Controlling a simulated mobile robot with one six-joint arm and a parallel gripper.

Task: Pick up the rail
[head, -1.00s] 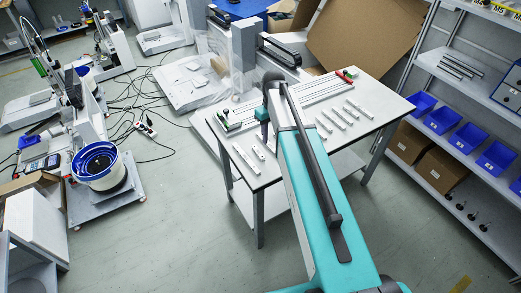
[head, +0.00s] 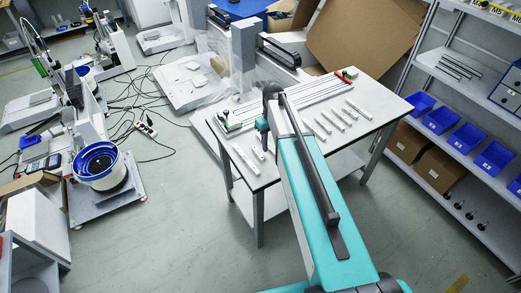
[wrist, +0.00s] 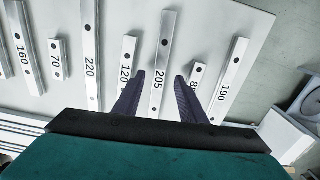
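Several pale metal rails with printed numbers and dark holes lie side by side on the white table (head: 377,107). In the wrist view, the rail marked 205 (wrist: 163,60) lies between my two fingers. My gripper (wrist: 160,75) is open, with one finger on each side of it, and I cannot tell its height above the rail. The rail marked 120 (wrist: 127,58) is beside the left finger, and a short rail (wrist: 197,78), its number partly hidden, is beside the right finger. In the head view, my gripper (head: 264,145) is small over the table's left part.
Rails marked 220 (wrist: 91,45), 70 (wrist: 57,60), 160 (wrist: 24,45) and 190 (wrist: 231,75) lie alongside. A long track (head: 285,103) crosses the table behind them. A shelf with blue bins (head: 467,138) stands at the right. Open floor lies in front.

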